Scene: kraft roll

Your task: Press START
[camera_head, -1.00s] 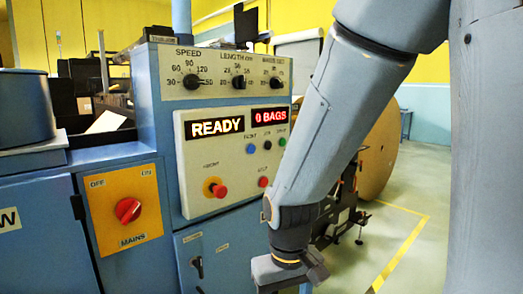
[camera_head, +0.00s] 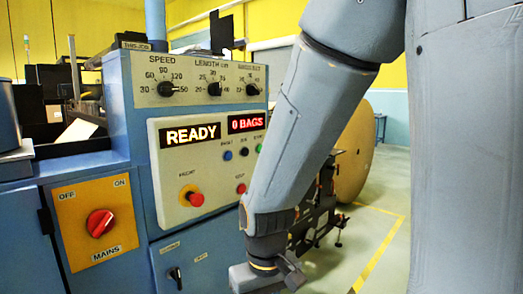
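The control panel (camera_head: 215,190) is a pale plate on the blue machine, with lit displays reading READY (camera_head: 192,135) and 0 BAGS (camera_head: 247,122). Below the displays are a blue button (camera_head: 227,155), a black button (camera_head: 244,152) and a green button (camera_head: 259,148) under a small label that seems to read START. A red button (camera_head: 241,188) and a red mushroom button (camera_head: 193,197) on a yellow base sit lower. My gripper (camera_head: 268,281) hangs at the bottom edge, below and right of the panel in the picture, apart from the green button. Its fingertips are not clearly shown.
Three black dials (camera_head: 214,89) sit above the panel. A red MAINS switch (camera_head: 100,223) on a yellow plate is at the left. A large kraft roll (camera_head: 356,155) stands behind my arm. Open floor with a yellow line (camera_head: 380,255) lies at the right.

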